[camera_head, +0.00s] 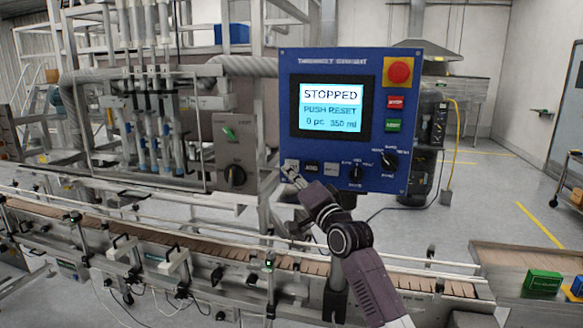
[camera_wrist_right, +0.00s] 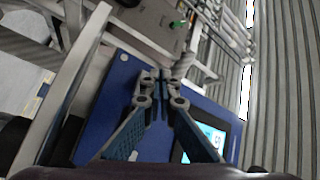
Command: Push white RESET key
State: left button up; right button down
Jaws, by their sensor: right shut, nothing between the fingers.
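The blue control panel (camera_head: 345,60) stands upright at the centre of the head view. Its screen (camera_head: 331,107) reads STOPPED, PUSH RESET, 0 pc, 350 ml. Along its lower left edge are a white key (camera_head: 291,165), a black key (camera_head: 311,167) and a light grey key (camera_head: 331,169); their labels are too small to read. My right gripper (camera_head: 292,175) is shut and empty, its tips at the leftmost white key and partly covering it. I cannot tell if they touch. The right wrist view shows the closed fingers (camera_wrist_right: 161,78) in front of the panel (camera_wrist_right: 103,112). My left gripper is out of view.
The panel also carries a red mushroom button (camera_head: 398,71), a red key (camera_head: 396,103), a green key (camera_head: 393,125) and two black knobs. A conveyor (camera_head: 180,247) with rails runs below. A grey box (camera_head: 235,150) with a knob stands left of the panel.

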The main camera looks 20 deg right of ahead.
jog(key=shift+w+d, duration=0.1)
dwell(0.7)
jog(key=shift+w+d, duration=0.15)
jog(key=shift+w, duration=0.1)
jog(key=shift+w+d+b, duration=0.25)
jog(key=shift+w+b, duration=0.1)
jog(key=shift+b, duration=0.1)
dwell(0.7)
jog(key=shift+r, duration=0.1)
jog(key=shift+s+a+p, duration=0.35)
jog(key=shift+s+p, duration=0.15)
jog(key=shift+p, duration=0.25)
jog(key=shift+s+a, duration=0.1)
jog(key=shift+s, duration=0.15)
